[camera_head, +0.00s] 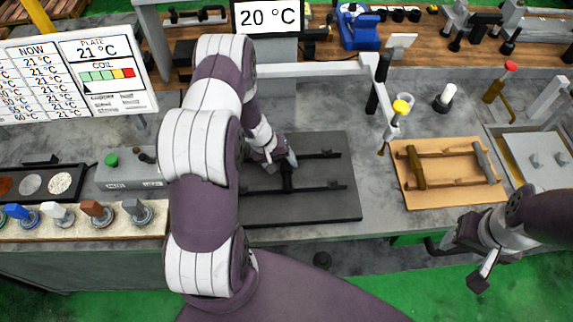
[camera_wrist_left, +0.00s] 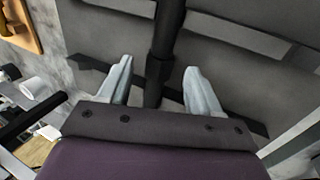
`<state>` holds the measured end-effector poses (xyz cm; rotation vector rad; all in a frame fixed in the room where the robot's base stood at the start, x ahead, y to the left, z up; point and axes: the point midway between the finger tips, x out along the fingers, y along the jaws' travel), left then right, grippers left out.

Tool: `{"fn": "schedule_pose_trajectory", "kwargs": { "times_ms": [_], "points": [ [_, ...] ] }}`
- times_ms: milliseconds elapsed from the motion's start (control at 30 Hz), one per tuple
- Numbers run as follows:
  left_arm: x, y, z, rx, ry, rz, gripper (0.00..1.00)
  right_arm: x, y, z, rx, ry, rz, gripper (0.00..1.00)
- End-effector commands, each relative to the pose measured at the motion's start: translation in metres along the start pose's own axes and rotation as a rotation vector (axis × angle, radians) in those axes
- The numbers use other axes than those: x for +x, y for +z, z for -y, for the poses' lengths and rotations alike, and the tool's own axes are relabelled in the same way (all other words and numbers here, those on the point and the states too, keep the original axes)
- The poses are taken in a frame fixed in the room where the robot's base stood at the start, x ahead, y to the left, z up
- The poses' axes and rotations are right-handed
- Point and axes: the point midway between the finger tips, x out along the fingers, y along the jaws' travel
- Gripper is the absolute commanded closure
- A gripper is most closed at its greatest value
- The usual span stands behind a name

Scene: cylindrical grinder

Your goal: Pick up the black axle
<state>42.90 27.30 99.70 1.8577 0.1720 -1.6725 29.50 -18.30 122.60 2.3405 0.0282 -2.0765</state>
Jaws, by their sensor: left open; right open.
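The black axle (camera_head: 287,180) lies across two dark rails on a black tray (camera_head: 335,210), right of the big left arm in the head view. My left gripper (camera_head: 284,160) is low over the tray and hides part of the axle. In the left wrist view the axle (camera_wrist_left: 168,35) runs between the two spread pale fingers of the left gripper (camera_wrist_left: 158,68). A gap shows on each side of it; the height of the fingertips is hard to tell. My right gripper (camera_head: 458,262) is open and empty at the lower right, in front of the bench.
A tan tray (camera_head: 405,193) with brown and grey axles on rails lies to the right. A yellow-knobbed post (camera_head: 400,108) stands between the trays. A grey box (camera_head: 130,175) and several coloured-handled tools (camera_head: 60,213) are at left. Bare bench shows beside the black tray.

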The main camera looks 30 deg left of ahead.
Motion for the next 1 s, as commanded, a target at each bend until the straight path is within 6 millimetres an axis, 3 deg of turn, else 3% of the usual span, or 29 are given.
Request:
{"fn": "schedule_pose_trajectory", "kwargs": {
  "times_ms": [133, 367, 500, 567, 1000],
  "points": [
    [0.017, 0.000, -0.001, 0.001, 0.001, 0.001, 0.36, -0.008, -0.001, 0.000, 0.000, 0.000, 0.000, 0.41],
    [0.020, -0.001, -0.001, 0.001, 0.001, -0.001, 0.39, -0.006, -0.001, 0.000, 0.000, 0.000, 0.000, 0.41],
    [0.019, -0.001, -0.001, 0.001, 0.001, -0.001, 0.85, -0.006, -0.001, 0.000, 0.000, 0.000, 0.000, 0.41],
    [0.019, -0.001, -0.001, 0.001, 0.001, -0.001, 1.00, -0.006, -0.001, 0.000, 0.000, 0.000, 0.000, 0.41],
    [0.013, -0.002, -0.003, 0.003, 0.002, -0.002, 1.00, -0.002, 0.000, 0.000, 0.000, 0.000, 0.000, 0.41]
  ]
}}
